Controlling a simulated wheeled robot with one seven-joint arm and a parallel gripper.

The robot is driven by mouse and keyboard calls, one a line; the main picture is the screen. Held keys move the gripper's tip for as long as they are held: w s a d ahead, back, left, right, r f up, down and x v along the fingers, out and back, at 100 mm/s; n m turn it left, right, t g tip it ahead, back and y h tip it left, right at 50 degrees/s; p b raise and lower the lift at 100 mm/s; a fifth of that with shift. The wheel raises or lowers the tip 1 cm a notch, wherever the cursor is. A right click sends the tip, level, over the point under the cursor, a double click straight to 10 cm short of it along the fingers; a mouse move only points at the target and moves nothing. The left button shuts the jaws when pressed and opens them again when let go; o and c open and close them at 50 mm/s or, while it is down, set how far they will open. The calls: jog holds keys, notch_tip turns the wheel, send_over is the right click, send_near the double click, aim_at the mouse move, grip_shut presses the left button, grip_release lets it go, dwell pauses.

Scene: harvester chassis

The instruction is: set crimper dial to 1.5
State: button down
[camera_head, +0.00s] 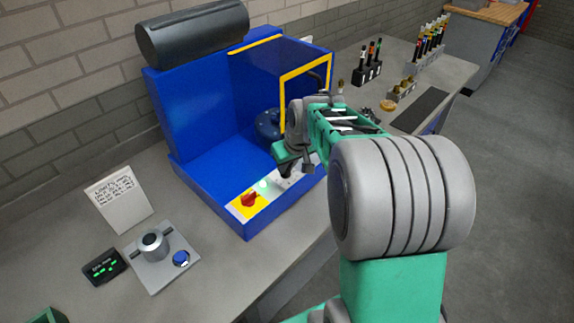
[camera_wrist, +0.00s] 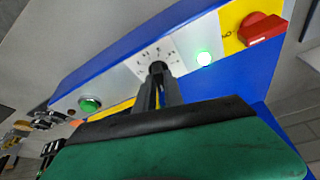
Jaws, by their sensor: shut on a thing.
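The crimper is a blue machine (camera_head: 215,170) with a yellow-edged guard and a sloped front panel. In the wrist view, the dial (camera_wrist: 157,67) is a small dark knob on a white plate (camera_wrist: 145,55) with marks around it. The marks are too small to read, so the setting cannot be told. My gripper (camera_wrist: 159,80) is shut on the dial, its two dark fingers pointing at the plate. In the head view, my gripper (camera_head: 307,168) is over the right part of the panel and hides the dial.
On the panel, a lit green lamp (camera_wrist: 204,58) and a red switch (camera_wrist: 263,28) lie right of the dial, a green button (camera_wrist: 90,103) left. A grey knob unit (camera_head: 160,258), black display (camera_head: 103,267) and white sign (camera_head: 119,199) stand left of the crimper.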

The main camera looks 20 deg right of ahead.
jog(key=shift+m+b, duration=0.3)
jog(key=shift+m, duration=0.1)
jog(key=m+b, duration=0.1)
jog(key=m+h+b, duration=0.1)
jog(key=m, duration=0.1)
jog(key=shift+a+f+h, duration=0.1)
jog(key=shift+a+h, duration=0.1)
jog(key=shift+h, duration=0.1)
jog(key=m+b, duration=0.1)
jog(key=m, duration=0.1)
jog(key=m+h, duration=0.1)
jog(key=m, duration=0.2)
jog(key=shift+w+a+g+h+b, duration=0.15)
jog(key=shift+g+h+b, duration=0.15)
jog(key=shift+g+b, duration=0.1)
jog(key=m+g+h, duration=0.1)
jog(key=m, duration=0.3)
jog(key=shift+m, duration=0.3)
jog(key=m+g, duration=0.1)
jog(key=m, duration=0.1)
jog(key=m+g, duration=0.1)
jog(key=m, duration=0.1)
jog(key=shift+w+h+p, duration=0.15)
jog(key=shift+h+p, duration=0.15)
jog(key=shift+p, duration=0.05)
jog(key=shift+r, duration=0.2)
jog(key=c, duration=1.4)
grip_release()
jog(key=shift+c, duration=0.2)
